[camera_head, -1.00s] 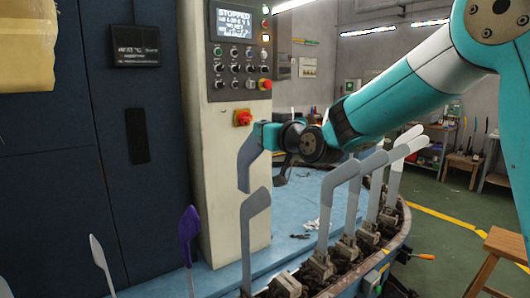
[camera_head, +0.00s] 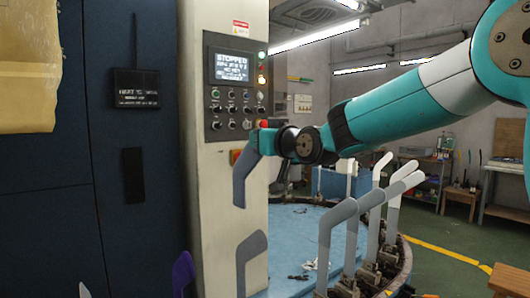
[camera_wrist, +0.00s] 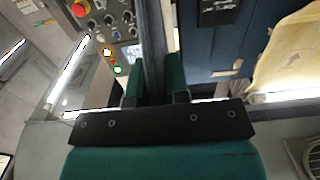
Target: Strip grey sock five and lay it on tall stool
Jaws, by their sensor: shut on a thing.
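My gripper (camera_head: 264,143) is shut on a grey sock (camera_head: 243,179), which hangs down from it in front of the cream control column. In the wrist view the fingers (camera_wrist: 154,92) close on a dark grey strip (camera_wrist: 152,45), the sock seen from above. The sock hangs clear of the boards; a grey-covered board (camera_head: 246,262) stands below it. A wooden stool (camera_head: 507,282) is partly visible at the lower right edge; I cannot tell whether it is the tall one.
Several grey and pale foot-shaped boards (camera_head: 332,236) stand along the curved blue machine table (camera_head: 285,262). A purple one (camera_head: 183,273) is at the lower left. The control column (camera_head: 214,190) stands close behind the sock. Open floor (camera_head: 440,225) lies to the right.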

